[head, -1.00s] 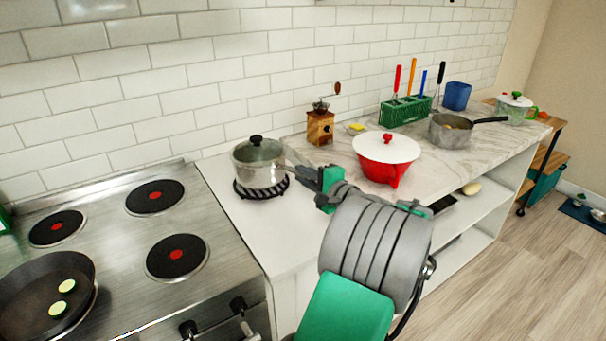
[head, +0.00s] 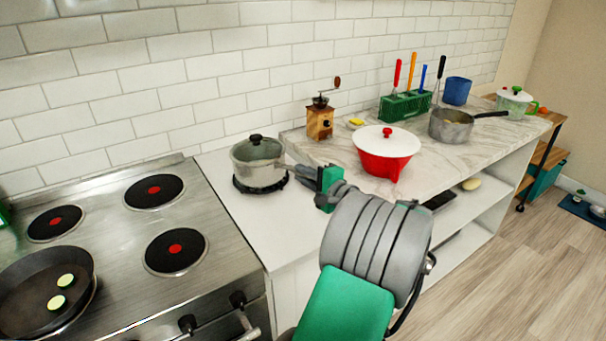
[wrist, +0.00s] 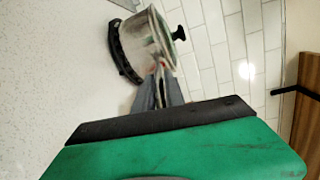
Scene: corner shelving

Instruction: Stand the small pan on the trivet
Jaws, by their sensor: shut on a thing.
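The small pan (head: 257,167) is a metal pot with a lid and a black knob. It is upright on or just over the dark round trivet (head: 243,188) on the white counter beside the stove; I cannot tell whether it touches. In the wrist view the pan (wrist: 152,38) shows sideways with the trivet (wrist: 124,57) along its base. My gripper (head: 290,170) is at the pan's right side, shut on its handle. The gripper also shows in the wrist view (wrist: 160,80), where its fingers hide most of the handle.
A red bowl with a white lid (head: 386,160), a wooden grinder (head: 320,120) and a grey saucepan (head: 452,127) stand on the marble counter to the right. The stove (head: 120,270) is at left, with a frying pan (head: 45,285) on it.

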